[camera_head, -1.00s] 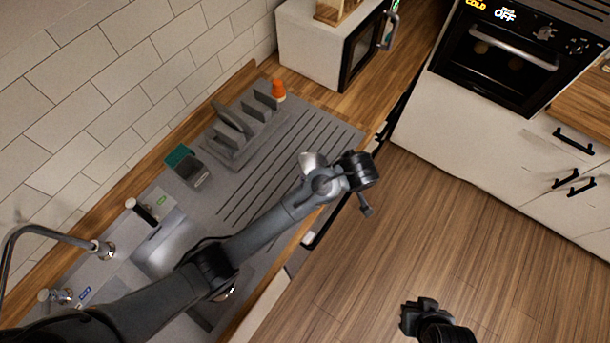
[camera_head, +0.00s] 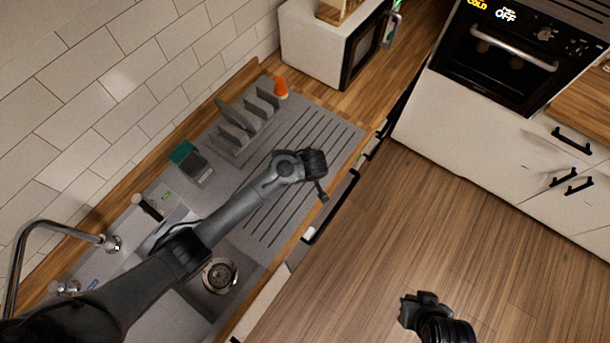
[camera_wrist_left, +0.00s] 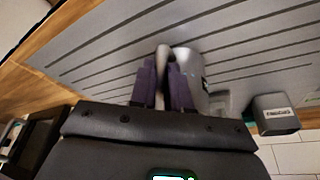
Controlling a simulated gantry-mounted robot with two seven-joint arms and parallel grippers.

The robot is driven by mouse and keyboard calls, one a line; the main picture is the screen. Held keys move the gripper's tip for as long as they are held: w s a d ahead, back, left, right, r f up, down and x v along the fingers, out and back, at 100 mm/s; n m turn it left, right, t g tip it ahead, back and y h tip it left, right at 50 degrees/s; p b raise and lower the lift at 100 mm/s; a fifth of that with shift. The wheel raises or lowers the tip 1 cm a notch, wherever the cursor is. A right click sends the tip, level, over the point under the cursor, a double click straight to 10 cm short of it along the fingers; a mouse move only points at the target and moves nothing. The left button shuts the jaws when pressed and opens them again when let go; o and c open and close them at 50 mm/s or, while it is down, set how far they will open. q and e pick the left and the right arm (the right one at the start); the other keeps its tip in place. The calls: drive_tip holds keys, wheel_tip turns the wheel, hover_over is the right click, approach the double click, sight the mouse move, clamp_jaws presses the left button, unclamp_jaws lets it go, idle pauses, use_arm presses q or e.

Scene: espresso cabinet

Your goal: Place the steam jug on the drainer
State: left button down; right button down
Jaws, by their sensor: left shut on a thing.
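The silver steam jug (camera_wrist_left: 190,68) is between the fingers of my left gripper (camera_wrist_left: 165,88) in the left wrist view, with the gripper shut on its handle. In the head view my left wrist (camera_head: 300,165) hides the jug and the fingers. The grooved grey drainer (camera_head: 325,135) lies beside the sink, and its grooves (camera_wrist_left: 110,45) fill the background behind the jug. The jug is over the drainer; whether its base touches is unclear. My right gripper (camera_head: 420,303) is over the floor, away from the counter; its fingers are too small to judge.
A grey rack (camera_head: 240,130) stands on the drainer's wall side, with an orange-topped bottle (camera_head: 281,90) at its far end. A grey caddy with a green sponge (camera_head: 190,162) is nearer the sink (camera_head: 245,275). A microwave (camera_head: 325,45) stands beyond. The drainer's far part is clear.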

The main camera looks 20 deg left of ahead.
use_arm(q)
drive_tip(key=shift+f, duration=0.85)
drive_tip(key=shift+f, duration=0.15)
drive_tip(key=c, duration=1.1)
unclamp_jaws()
